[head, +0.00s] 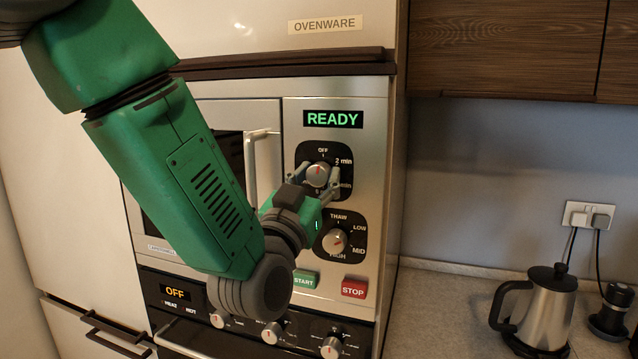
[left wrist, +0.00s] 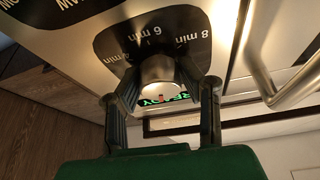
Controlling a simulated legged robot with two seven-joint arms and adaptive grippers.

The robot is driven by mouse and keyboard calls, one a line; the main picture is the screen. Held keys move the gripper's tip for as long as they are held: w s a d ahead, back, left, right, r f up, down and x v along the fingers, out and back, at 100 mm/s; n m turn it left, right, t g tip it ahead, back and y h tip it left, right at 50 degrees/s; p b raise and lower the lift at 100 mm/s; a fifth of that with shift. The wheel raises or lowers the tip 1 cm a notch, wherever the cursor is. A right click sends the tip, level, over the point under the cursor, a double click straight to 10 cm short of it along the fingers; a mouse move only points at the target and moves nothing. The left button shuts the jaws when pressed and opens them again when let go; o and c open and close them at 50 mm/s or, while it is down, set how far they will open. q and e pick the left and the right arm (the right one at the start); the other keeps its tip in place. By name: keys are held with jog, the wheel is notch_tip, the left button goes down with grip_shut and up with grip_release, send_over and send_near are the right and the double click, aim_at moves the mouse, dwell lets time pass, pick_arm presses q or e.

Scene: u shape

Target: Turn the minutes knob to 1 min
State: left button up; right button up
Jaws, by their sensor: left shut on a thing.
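The minutes knob (head: 318,175) is a round silver knob on a black dial plate on the microwave panel, below a green READY display (head: 333,119). "OFF" and "2 min" show on the plate; other labels are partly covered. My left gripper (head: 316,184) is at the knob with its fingers on either side of it. In the left wrist view the knob (left wrist: 158,76) sits between the two fingers of the left gripper (left wrist: 162,92), with "6 min" and "8 min" readable behind it. The knob's exact setting is hard to tell. My right gripper is out of view.
A power knob (head: 335,241) sits just below, with green START (head: 306,279) and red STOP (head: 354,288) buttons under it. The microwave door handle (head: 251,165) stands out left of the knob. A kettle (head: 545,307) stands on the counter at right.

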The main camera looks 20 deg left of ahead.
aim_at(317, 180)
pick_arm(q)
jog(key=shift+m+h+b, duration=0.45)
jog(key=shift+m+h, duration=0.45)
jog(key=shift+m, duration=1)
jog(key=shift+m+g, duration=0.3)
jog(key=o, duration=1.1)
jog(key=shift+s, duration=0.15)
jog(key=v, duration=0.6)
jog(key=shift+s+f, duration=0.1)
jog(key=shift+f, duration=0.05)
jog(key=shift+s+a+f, duration=0.1)
jog(key=shift+s+f, duration=0.1)
jog(key=shift+s, duration=0.25)
